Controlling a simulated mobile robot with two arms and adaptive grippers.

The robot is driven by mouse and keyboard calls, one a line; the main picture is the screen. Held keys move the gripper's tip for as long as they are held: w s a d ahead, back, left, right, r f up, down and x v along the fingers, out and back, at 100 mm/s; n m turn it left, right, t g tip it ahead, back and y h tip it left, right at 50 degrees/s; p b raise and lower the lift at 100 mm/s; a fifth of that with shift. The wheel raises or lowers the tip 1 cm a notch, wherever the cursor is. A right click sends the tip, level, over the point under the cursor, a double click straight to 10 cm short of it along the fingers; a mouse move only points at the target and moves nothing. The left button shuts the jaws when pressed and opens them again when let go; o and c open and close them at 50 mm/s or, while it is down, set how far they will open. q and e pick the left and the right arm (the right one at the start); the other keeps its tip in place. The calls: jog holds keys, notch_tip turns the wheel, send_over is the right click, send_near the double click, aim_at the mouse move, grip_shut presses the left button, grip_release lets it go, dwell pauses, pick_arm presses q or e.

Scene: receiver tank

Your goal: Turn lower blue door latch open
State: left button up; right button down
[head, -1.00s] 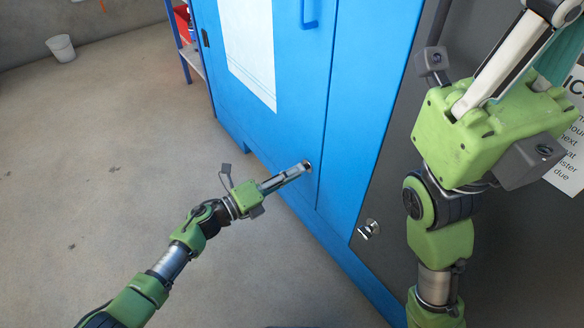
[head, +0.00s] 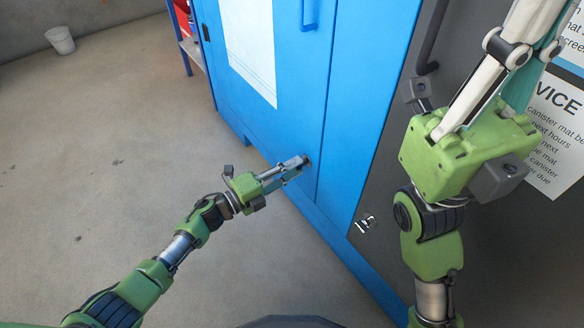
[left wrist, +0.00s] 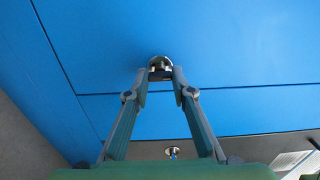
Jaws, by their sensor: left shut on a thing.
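The blue door (head: 275,120) is closed in its cabinet. Its lower latch (left wrist: 160,63) is a small round metal fitting near the door's edge seam, with a dark handle part between my fingertips. My left gripper (head: 304,161) is shut on that latch; in the left wrist view its two fingers (left wrist: 162,76) close in on the latch from both sides. The fingertips hide most of the latch in the head view, so its exact angle is hard to tell. My right gripper (head: 530,45) points up at the right, away from the door, its fingertips not clearly seen.
A second silver latch (head: 366,223) sits on the dark panel (head: 390,190) to the right; it also shows in the left wrist view (left wrist: 172,152). A blue handle (head: 308,16) is higher on the door. Floor at the left is clear, with a white bucket (head: 60,40) far back.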

pick_arm(q)
jog(key=o, duration=1.1)
jog(key=shift+o, duration=0.2)
jog(key=shift+a, duration=0.1)
jog(key=v, duration=1.2)
